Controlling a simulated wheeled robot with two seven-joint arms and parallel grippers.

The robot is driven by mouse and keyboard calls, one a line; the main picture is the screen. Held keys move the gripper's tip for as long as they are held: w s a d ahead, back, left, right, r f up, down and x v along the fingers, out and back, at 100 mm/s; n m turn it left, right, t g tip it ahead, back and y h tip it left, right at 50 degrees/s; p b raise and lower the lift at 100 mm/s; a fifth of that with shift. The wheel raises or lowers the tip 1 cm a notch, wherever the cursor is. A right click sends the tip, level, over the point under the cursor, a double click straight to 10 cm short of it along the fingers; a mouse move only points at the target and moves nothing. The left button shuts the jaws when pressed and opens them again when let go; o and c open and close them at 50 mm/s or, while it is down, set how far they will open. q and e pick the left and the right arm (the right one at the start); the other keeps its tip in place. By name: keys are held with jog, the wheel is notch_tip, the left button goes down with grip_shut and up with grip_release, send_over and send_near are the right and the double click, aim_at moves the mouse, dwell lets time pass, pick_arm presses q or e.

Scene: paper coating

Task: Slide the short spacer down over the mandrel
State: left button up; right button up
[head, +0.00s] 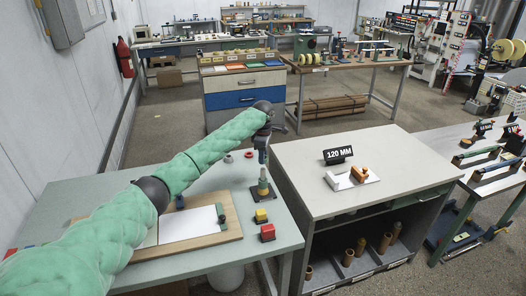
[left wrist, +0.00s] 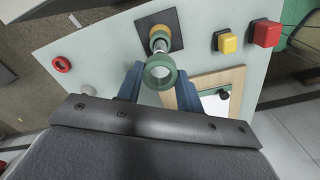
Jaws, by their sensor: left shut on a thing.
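The mandrel (left wrist: 159,43) stands upright on a square black base plate (left wrist: 174,18), with a tan ring and a green ring low around it. In the head view the mandrel (head: 263,187) stands near the right edge of the left table. My left gripper (left wrist: 158,88) is shut on a short green ring-shaped spacer (left wrist: 152,82). In the left wrist view the spacer's open bore faces the camera and the mandrel shows just beyond it. In the head view my left gripper (head: 262,157) points down over the mandrel. Whether the spacer surrounds the mandrel's tip is unclear. My right gripper is not visible.
A yellow block (head: 261,216) and a red block (head: 267,232) stand in front of the mandrel. A red ring (head: 228,159) lies behind it to the left. A wooden board (head: 232,232) with white paper lies at the left. A "120 MM" sign (head: 338,155) stands on the neighbouring cabinet.

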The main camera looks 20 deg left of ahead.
aim_at(263, 169)
pick_arm(q)
jog(key=shift+f, duration=1.15)
jog(key=shift+p, duration=1.8)
dwell(0.8)
jog(key=shift+f, duration=2.05)
dwell(0.4)
jog(key=o, duration=1.1)
jog(key=shift+c, duration=0.2)
